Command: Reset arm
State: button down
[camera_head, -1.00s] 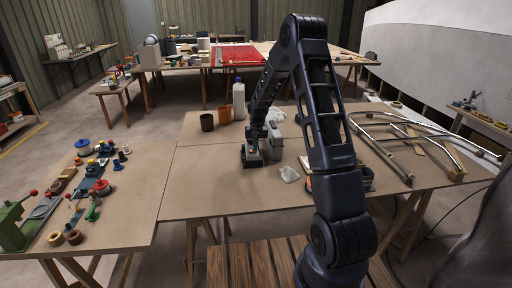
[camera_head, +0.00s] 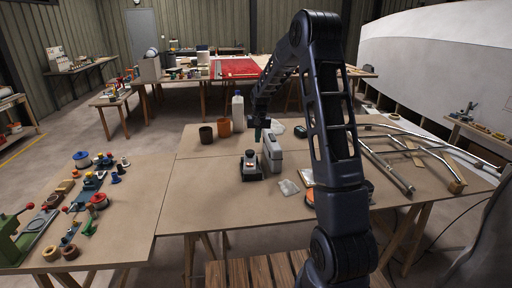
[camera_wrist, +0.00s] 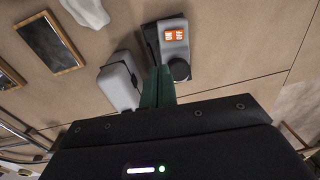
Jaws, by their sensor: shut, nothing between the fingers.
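My gripper (camera_head: 259,132) hangs above the middle table (camera_head: 205,185), its fingers pointing down and holding nothing. In the wrist view the green fingers (camera_wrist: 157,87) are together. A small dark and grey device (camera_head: 250,168) stands on the table below and in front of the gripper; in the wrist view it (camera_wrist: 173,38) shows an orange display and a dark round knob. A grey case (camera_head: 272,153) stands just right of the device and also shows in the wrist view (camera_wrist: 120,82). My arm hides part of the table's right side.
Dark (camera_head: 206,134) and orange (camera_head: 224,127) cups and a translucent bottle (camera_head: 238,113) stand at the back. A clear bag (camera_head: 289,187) lies near the case. Bent metal tubing (camera_head: 415,150) covers the right side. The left table holds reels (camera_head: 82,159) and small parts. The middle table's front left is clear.

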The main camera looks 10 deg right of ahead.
jog(key=s+d+r+t, duration=0.1)
jog(key=s+d+r, duration=0.2)
jog(key=s+r, duration=0.65)
jog(key=s+d+r+t, duration=0.1)
jog(key=s+d+r, duration=0.2)
jog(key=s+r, duration=0.65)
jog(key=s+d+t, duration=0.1)
jog(key=s+d, duration=0.1)
jog(key=s, duration=1.1)
jog(key=s+d+t, duration=0.1)
jog(key=s+d, duration=0.1)
jog(key=s, duration=1.1)
jog(key=shift+s+d+r+t+h, duration=0.2)
jog(key=shift+r+t+h, duration=0.1)
jog(key=shift+r+h, duration=0.1)
